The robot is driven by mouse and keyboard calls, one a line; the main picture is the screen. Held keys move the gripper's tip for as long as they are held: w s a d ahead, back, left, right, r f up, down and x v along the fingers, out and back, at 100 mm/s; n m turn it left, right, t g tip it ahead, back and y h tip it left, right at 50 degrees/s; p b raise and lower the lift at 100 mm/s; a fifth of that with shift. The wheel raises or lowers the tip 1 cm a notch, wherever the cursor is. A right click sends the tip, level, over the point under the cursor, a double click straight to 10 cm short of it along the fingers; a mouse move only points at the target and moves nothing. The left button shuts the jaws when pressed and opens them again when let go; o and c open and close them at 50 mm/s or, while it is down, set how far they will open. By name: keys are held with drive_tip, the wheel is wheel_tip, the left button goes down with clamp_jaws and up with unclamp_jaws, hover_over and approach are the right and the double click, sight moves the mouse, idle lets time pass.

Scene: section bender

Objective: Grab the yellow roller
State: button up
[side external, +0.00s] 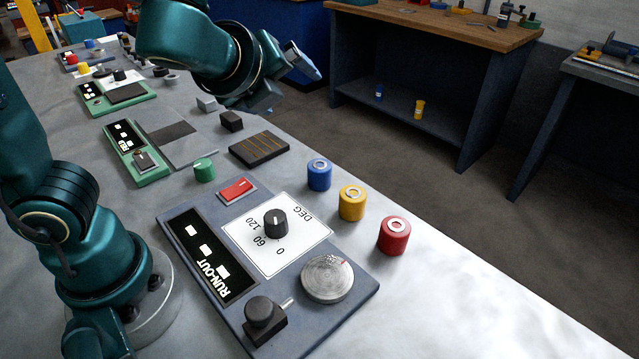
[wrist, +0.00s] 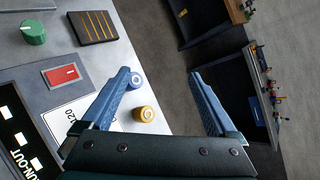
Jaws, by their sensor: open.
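The yellow roller (side external: 352,203) stands upright on the grey table between the blue roller (side external: 319,174) and the red roller (side external: 394,236). In the wrist view the yellow roller (wrist: 146,114) shows between my two fingers, nearer the left one. The blue roller (wrist: 137,80) sits just above it there, close to the left fingertip. My gripper (side external: 290,84) is open and empty, up and to the left of the rollers in the side view. Its blue fingers (wrist: 164,75) are spread wide in the wrist view. The red roller is not visible in the wrist view.
A dark striped block (side external: 258,148) and a green knob (side external: 204,170) stand behind. The table edge runs close to the rollers' right.

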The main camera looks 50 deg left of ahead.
sight(347, 200)
drive_tip(key=w+d+m+t+h, duration=0.3)
drive_tip(key=w+d+m, duration=0.4)
drive_tip(key=m, duration=0.5)
drive_tip(key=shift+t, duration=0.3)
drive_tip(key=f, duration=0.6)
drive_tip(key=s+f, duration=0.1)
drive_tip(key=f, duration=0.5)
drive_tip(key=d+f, duration=0.1)
drive_tip(key=f, duration=0.5)
drive_tip(key=shift+s+f, duration=0.2)
drive_tip(key=shift+f, duration=0.2)
drive_tip(key=shift+x, duration=2.55)
drive_tip(key=shift+a, duration=0.1)
clamp_jaws()
